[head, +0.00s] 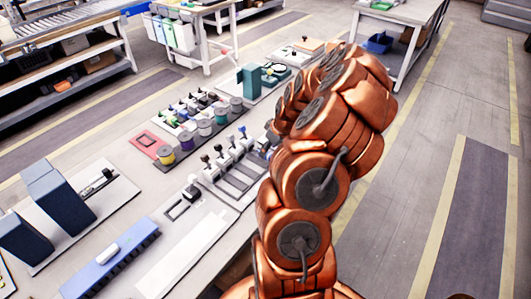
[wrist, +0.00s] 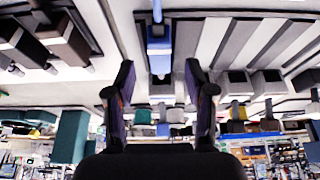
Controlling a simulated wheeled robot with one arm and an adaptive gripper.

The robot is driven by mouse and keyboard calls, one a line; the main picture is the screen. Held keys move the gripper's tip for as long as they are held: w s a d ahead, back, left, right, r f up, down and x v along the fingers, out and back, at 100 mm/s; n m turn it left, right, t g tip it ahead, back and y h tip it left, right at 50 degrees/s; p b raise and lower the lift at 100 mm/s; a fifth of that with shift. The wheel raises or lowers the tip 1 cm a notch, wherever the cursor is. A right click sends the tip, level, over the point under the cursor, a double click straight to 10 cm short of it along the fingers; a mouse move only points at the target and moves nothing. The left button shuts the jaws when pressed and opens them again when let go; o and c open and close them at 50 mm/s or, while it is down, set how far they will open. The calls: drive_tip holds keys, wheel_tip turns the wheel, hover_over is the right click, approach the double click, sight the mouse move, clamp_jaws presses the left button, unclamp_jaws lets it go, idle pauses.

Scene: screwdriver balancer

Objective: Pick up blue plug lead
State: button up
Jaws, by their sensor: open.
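My gripper (wrist: 158,66) is open, with one dark finger on each side of the line to the blue plug. The plug appears ahead of the fingertips, and I see no contact. The wrist picture looks upside down, with the bench at the top. In the head view my orange arm hides the gripper, and I cannot make out the blue plug there.
In the head view, a rack of grey slots with dark-topped plugs (head: 229,160) lies left of my arm. Spools (head: 166,155) and a red tray (head: 150,144) stand behind it. A blue bar (head: 112,262) and dark boxes (head: 58,200) are nearer. The floor on the right is clear.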

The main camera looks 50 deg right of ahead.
drive_tip(key=shift+p+x, duration=0.4)
drive_tip(key=shift+x, duration=0.9)
drive_tip(key=shift+c, duration=0.4)
clamp_jaws()
